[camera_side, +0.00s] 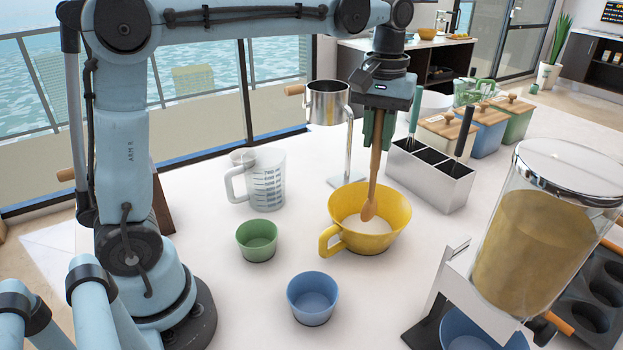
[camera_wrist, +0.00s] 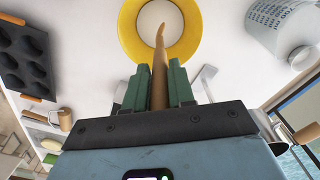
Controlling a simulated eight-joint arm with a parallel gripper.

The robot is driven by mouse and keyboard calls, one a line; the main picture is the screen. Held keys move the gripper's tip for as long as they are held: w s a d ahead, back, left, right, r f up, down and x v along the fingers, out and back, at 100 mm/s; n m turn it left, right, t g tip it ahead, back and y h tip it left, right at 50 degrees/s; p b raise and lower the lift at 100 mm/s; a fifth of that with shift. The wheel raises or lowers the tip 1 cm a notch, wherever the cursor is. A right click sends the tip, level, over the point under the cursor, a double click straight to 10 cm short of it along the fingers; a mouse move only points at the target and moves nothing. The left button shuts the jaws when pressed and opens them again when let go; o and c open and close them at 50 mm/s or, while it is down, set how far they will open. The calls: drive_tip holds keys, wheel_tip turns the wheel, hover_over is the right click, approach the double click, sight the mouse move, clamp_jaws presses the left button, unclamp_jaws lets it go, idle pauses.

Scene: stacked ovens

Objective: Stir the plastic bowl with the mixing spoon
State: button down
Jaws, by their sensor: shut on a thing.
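A yellow plastic bowl (camera_side: 382,240) with a side handle stands on the white counter, with pale contents in it. My gripper (camera_side: 377,138) is above the bowl, shut on the wooden mixing spoon (camera_side: 374,185). The spoon hangs nearly upright, and its head is inside the bowl at or just over the pale contents; I cannot tell whether it touches them. In the wrist view the green fingers of my gripper (camera_wrist: 159,85) flank the spoon's handle (camera_wrist: 159,62), which points into the yellow bowl (camera_wrist: 130,38).
A clear measuring jug (camera_side: 265,180), a green cup (camera_side: 257,240) and a blue cup (camera_side: 312,298) stand left of the bowl. A metal utensil holder (camera_side: 440,180) is behind right. A large dispenser (camera_side: 535,235) stands at right. A metal pot on a stand (camera_side: 327,103) is behind.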

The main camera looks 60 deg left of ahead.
drive_tip(key=shift+r, duration=2.75)
drive_tip(key=shift+r, duration=2.5)
